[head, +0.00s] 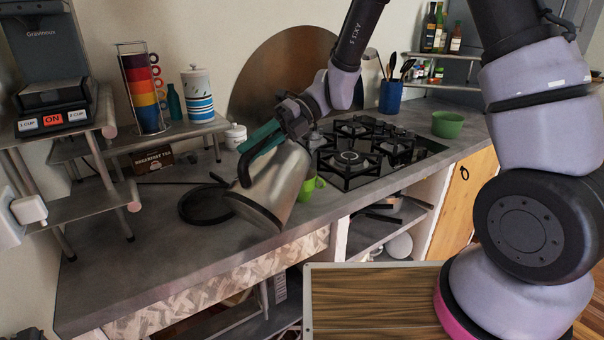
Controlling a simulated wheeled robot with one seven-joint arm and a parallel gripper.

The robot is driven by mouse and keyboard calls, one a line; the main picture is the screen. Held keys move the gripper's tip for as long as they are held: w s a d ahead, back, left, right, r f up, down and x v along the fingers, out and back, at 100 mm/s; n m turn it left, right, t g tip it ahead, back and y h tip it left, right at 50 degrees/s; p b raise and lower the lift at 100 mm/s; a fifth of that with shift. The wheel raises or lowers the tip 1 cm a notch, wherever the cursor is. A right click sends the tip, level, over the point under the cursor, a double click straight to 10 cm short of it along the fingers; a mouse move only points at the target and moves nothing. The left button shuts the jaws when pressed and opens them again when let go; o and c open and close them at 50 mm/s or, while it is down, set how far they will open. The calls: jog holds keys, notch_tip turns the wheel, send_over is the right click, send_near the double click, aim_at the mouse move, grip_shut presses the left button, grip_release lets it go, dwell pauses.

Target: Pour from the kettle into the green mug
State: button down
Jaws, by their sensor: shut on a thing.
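The metal kettle (272,185) is held tilted above the grey counter, its base toward the lower left and its upper end toward the right. The kettle's spout and any stream are not clear in this view.
A black ring-shaped base (205,203) lies left of the kettle. A black gas hob (365,152) is to the right, with a green bowl (447,124) beyond it. A metal rack (150,135) holds coloured cups and a striped canister (198,95) at the left.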

jog(key=shift+w+d+r+g+y+b, duration=0.25)
jog(key=shift+w+r+b, duration=0.15)
jog(key=shift+r, duration=0.1)
jog(key=shift+w+d+r+g+y+b, duration=0.15)
jog(key=shift+w+d+r+b, duration=0.15)
jog(key=shift+r, duration=0.2)
dwell(1.4)
jog(key=shift+w+r+m+b, duration=0.25)
jog(key=shift+r+m+b, duration=0.05)
jog(key=shift+b, duration=1.4)
dwell(3.9)
